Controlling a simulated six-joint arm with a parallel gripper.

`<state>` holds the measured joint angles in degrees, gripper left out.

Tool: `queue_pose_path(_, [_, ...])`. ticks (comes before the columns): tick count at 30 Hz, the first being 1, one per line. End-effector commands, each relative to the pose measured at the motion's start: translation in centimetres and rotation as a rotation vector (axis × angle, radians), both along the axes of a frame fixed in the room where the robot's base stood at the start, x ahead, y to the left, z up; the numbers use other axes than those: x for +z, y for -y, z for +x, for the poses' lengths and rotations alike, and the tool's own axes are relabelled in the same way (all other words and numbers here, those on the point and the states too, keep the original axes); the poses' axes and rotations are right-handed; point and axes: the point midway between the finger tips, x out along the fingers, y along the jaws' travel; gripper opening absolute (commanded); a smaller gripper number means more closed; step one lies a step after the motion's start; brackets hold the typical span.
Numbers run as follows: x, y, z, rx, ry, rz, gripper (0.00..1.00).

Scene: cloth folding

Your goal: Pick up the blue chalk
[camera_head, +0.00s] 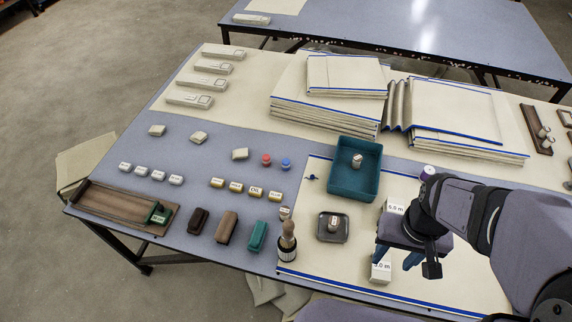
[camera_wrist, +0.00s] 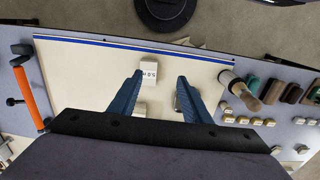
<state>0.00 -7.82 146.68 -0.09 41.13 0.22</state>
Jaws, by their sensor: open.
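A small round blue piece (camera_head: 286,164), which looks like the blue chalk, stands on the grey-blue tabletop beside a similar red piece (camera_head: 266,160). It is left of the teal tray. My gripper (camera_head: 398,259) is open and empty over the cream cloth at the front right, well right of and nearer than the blue piece. I cannot make out the blue piece in the wrist view.
A teal tray (camera_head: 336,183) and a small dark dish (camera_head: 346,238) stand between my gripper and the blue piece. A wooden-handled brush (camera_head: 288,240) stands upright nearby. Folded cloth stacks (camera_head: 325,105) lie behind. Small labelled blocks, erasers and a wooden tray (camera_head: 110,204) fill the left.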

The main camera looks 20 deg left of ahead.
Motion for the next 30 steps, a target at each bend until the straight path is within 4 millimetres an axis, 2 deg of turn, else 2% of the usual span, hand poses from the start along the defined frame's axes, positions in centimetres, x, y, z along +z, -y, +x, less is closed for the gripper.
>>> queue_pose_path(16, [0.5,0.0,0.1,0.000,0.002,0.000,0.45])
queue_pose_path(26, [5.1,0.0,0.1,0.000,0.007,0.000,0.45])
queue_pose_path(30, [4.0,-0.1,2.4,0.176,0.021,-0.049,0.45])
